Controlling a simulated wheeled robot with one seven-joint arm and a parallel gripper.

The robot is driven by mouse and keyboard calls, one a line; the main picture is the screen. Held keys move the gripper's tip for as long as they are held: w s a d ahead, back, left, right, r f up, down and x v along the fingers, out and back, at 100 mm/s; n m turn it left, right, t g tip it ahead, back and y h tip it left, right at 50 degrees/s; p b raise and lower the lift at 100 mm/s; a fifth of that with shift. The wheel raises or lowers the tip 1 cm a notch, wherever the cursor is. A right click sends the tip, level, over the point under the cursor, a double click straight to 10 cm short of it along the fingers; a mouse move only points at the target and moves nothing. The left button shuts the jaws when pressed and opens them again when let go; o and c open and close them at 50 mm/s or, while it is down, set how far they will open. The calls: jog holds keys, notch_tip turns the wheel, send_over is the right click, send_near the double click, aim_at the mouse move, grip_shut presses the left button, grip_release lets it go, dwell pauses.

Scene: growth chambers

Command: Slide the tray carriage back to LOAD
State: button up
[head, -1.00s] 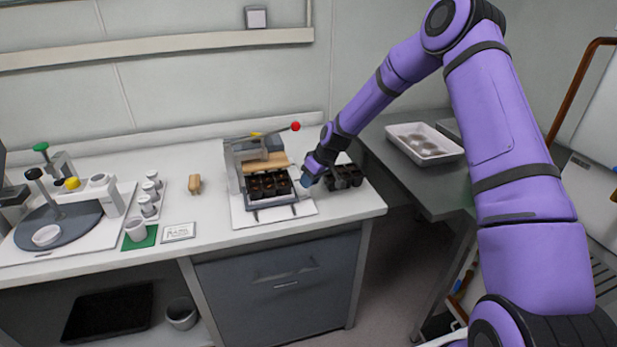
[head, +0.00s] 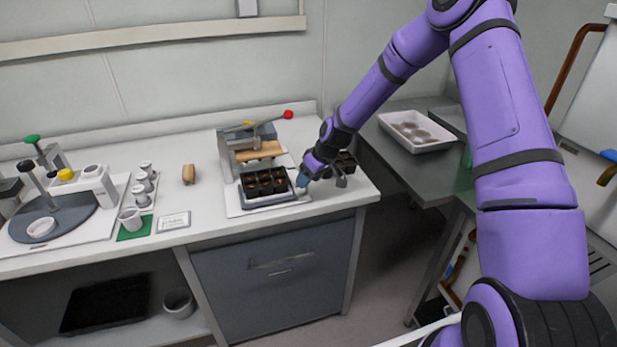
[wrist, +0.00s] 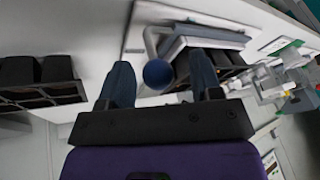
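The tray carriage (head: 270,202) is a light frame on a white base, holding a black cell tray (head: 265,183) of brown soil. It sits in front of the press, with the tray clear of the wooden press plate (head: 258,151). My gripper (head: 304,177) is low at the carriage's right side. In the wrist view its two blue-grey fingers (wrist: 160,64) are spread apart, with the round blue knob (wrist: 158,74) of the carriage handle between them. A gap shows on both sides of the knob. No LOAD marking is readable.
Another black cell tray (head: 346,161) stands just right of my gripper. The press lever with a red ball (head: 288,115) rises behind. A white tray (head: 416,131) sits on the side table.

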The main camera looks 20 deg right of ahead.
jog(key=shift+d+r, duration=0.1)
jog(key=shift+r, duration=0.15)
jog(key=v, duration=1)
jog(key=shift+r, duration=0.1)
